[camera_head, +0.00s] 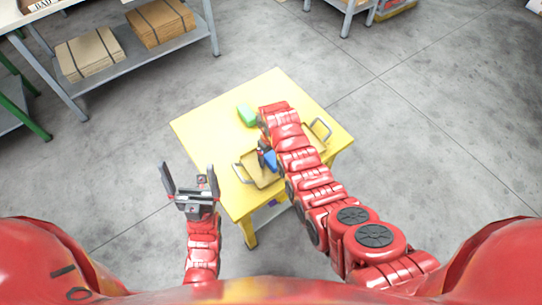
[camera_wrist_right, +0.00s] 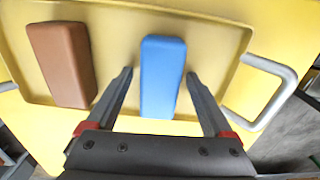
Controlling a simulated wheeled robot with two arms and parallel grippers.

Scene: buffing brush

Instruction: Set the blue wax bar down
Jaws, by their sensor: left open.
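The blue wax bar (camera_wrist_right: 163,75) lies in a yellow tray (camera_wrist_right: 205,22) in the right wrist view, and part of the bar (camera_head: 271,160) shows in the head view. My right gripper (camera_wrist_right: 159,76) is open, with one finger on each side of the bar and visible gaps between fingers and bar. In the head view my right arm hides much of the tray (camera_head: 247,178). A brown bar (camera_wrist_right: 60,62) lies in the tray to the left of the blue one. My left gripper (camera_head: 188,180) is open and empty, off the table's left front edge.
The tray has metal handles (camera_head: 321,129) and stands on a yellow table (camera_head: 205,127). A green block (camera_head: 247,116) lies on the table beyond the tray. The table's left and far parts are clear. Shelves with cardboard stacks (camera_head: 90,55) stand behind left.

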